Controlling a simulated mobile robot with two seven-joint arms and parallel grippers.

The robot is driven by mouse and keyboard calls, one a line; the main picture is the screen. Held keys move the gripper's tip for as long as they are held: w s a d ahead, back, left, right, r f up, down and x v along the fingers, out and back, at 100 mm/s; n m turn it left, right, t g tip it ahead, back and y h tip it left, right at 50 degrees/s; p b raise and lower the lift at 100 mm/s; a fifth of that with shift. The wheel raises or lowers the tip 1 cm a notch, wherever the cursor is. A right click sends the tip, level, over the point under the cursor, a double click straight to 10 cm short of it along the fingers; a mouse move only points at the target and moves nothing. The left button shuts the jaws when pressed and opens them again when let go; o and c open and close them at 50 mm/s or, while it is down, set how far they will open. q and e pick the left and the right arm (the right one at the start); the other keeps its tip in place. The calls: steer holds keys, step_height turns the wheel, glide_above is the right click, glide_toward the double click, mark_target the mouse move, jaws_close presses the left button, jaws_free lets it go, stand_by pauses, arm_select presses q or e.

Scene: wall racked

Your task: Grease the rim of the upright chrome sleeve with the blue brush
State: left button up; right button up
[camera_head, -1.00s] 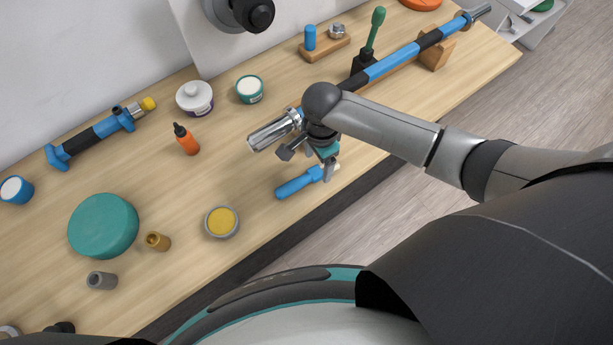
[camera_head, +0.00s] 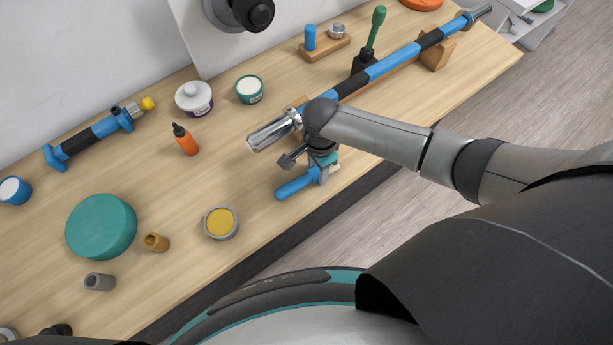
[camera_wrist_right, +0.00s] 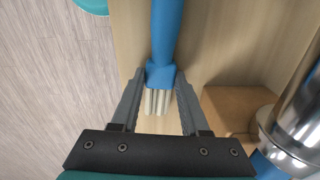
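The blue brush (camera_head: 293,187) lies flat near the table's front edge; its blue handle (camera_wrist_right: 165,35) and pale bristles (camera_wrist_right: 158,102) show in the right wrist view. My right gripper (camera_head: 322,172) is lowered over its bristle end. In the wrist view the right gripper (camera_wrist_right: 160,92) is open, one finger on each side of the brush, with gaps. A chrome sleeve (camera_head: 272,133) ends a blue and black bar; it looks lying or tilted, not upright. It also shows in the wrist view (camera_wrist_right: 300,112). An open tin of yellow grease (camera_head: 221,222) stands left of the brush. My left gripper is not in view.
A wooden block (camera_wrist_right: 235,105) sits close beside the right gripper. An orange bottle (camera_head: 185,139), white jars, a teal disc (camera_head: 101,226), a brass sleeve (camera_head: 155,242) and a grey sleeve (camera_head: 99,282) stand to the left. The table's middle has free room.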

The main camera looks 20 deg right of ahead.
mark_target(317, 171)
jaws_close()
steer(key=shift+r, duration=0.1)
step_height(317, 171, up, 20)
steer(key=p, duration=0.3)
stand_by(0.3)
steer(key=shift+c, duration=0.3)
jaws_free()
jaws_close()
